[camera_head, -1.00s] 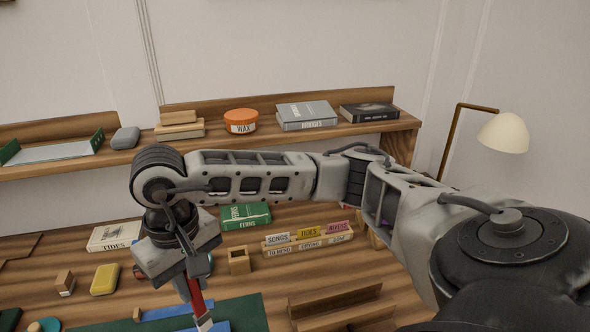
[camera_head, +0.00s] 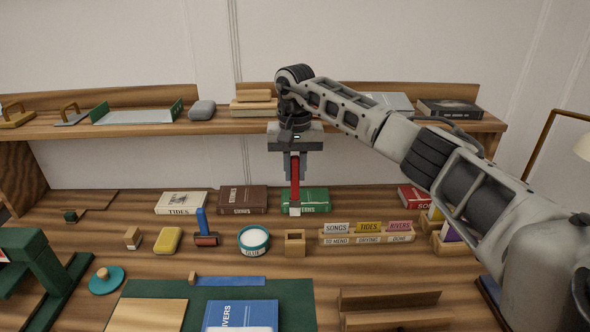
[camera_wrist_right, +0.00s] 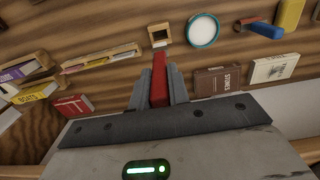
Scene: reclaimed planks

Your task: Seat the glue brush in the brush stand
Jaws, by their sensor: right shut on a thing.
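The glue brush has a red handle (camera_head: 295,184) and a pale tip (camera_head: 295,210). My right gripper (camera_head: 295,172) is shut on the handle and holds the brush upright, tip down, in front of the green book in the head view. The brush also shows in the right wrist view (camera_wrist_right: 159,80). The brush stand is a small wooden block with a square opening (camera_head: 295,249), and it also shows in the right wrist view (camera_wrist_right: 153,41). The opening looks empty. The brush tip is apart from the stand, above it in the head view. My left gripper is out of view.
A glue tub (camera_head: 253,242) stands close left of the stand, and a card rack (camera_head: 366,238) is close right. A green mat (camera_head: 298,291) lies in front. A shelf (camera_head: 235,127) runs along the back.

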